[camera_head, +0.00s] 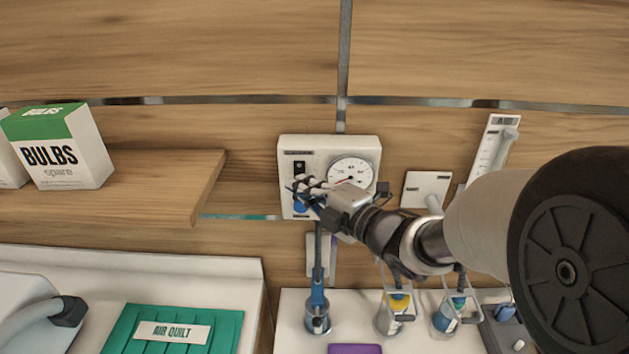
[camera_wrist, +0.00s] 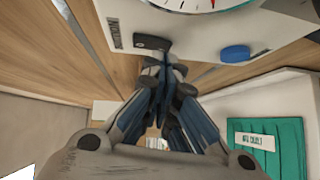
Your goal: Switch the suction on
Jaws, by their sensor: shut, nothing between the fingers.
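The suction unit (camera_head: 330,145) is a white box on the wood wall, with a round dial gauge (camera_head: 350,171), a small black switch (camera_head: 299,167) at upper left and a blue knob (camera_head: 300,206) at lower left. My gripper (camera_head: 297,187) is shut and empty, in front of the unit's left side between switch and knob. In the wrist view the fingertips (camera_wrist: 165,62) are close to the black switch (camera_wrist: 150,43); I cannot tell whether they touch it. The blue knob (camera_wrist: 235,53) is to their right. The switch's position cannot be made out.
A wooden shelf (camera_head: 190,175) with bulb boxes (camera_head: 68,150) is at the left. A green air quilt pack (camera_head: 170,330) lies below it. A white flowmeter (camera_head: 490,150) is on the wall at the right.

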